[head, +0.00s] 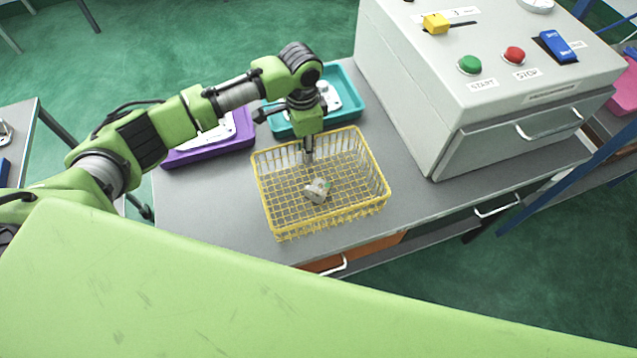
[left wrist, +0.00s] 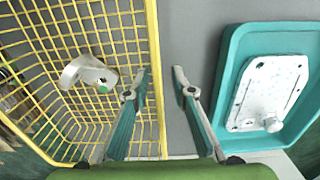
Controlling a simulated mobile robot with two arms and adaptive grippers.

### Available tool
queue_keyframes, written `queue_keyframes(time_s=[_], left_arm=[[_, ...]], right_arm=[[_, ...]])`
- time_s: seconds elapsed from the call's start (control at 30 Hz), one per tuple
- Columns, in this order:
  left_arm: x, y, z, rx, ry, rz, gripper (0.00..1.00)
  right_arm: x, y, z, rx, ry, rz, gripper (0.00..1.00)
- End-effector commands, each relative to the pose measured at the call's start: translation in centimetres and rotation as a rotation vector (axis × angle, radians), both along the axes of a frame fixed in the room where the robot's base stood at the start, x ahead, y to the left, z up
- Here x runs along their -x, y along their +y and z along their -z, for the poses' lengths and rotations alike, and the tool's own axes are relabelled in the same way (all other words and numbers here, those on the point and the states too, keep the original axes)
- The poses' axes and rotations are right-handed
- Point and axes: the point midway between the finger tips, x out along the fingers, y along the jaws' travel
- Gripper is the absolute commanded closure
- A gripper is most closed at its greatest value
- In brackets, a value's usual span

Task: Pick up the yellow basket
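The yellow wire basket (head: 262,195) stands on the grey bench in the head view. A grey metal casting (head: 318,190) lies inside it; in the left wrist view the casting (left wrist: 85,74) shows a green spot. My left gripper (head: 308,157) points down at the basket's far side. In the left wrist view my left gripper (left wrist: 162,85) is open. The basket's yellow rim (left wrist: 153,50) runs between its two fingers, close to the left finger. I cannot tell whether a finger touches the rim. My right gripper is not in view.
A teal tray (head: 353,100) with a white casting stands behind the basket. A purple tray (head: 215,152) with a pale part is at the back left. A big grey machine (head: 400,75) with buttons stands to the right. The bench top (head: 200,205) left of the basket is clear.

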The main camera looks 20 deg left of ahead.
Motion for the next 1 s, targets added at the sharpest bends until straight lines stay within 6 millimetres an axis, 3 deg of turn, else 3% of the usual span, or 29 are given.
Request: queue_keyframes(time_s=[0.17, 0.23, 0.27, 0.73, 1.0], left_arm=[[0.0, 0.0, 0.0, 0.000, 0.000, 0.000, 0.79], [0.0, 0.0, 0.0, 0.000, 0.000, 0.000, 0.97], [0.0, 0.0, 0.0, 0.000, 0.000, 0.000, 1.00], [-0.1, -0.1, -0.4, 0.002, -0.003, 0.000, 1.00], [-0.2, -0.1, -2.8, 0.003, -0.004, 0.001, 1.00]], right_arm=[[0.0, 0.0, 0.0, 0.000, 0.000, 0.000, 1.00], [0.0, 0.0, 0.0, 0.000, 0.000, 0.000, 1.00], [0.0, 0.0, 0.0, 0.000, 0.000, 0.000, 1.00], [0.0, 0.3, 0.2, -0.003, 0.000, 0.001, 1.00], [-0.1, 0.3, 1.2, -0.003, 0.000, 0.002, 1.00]])
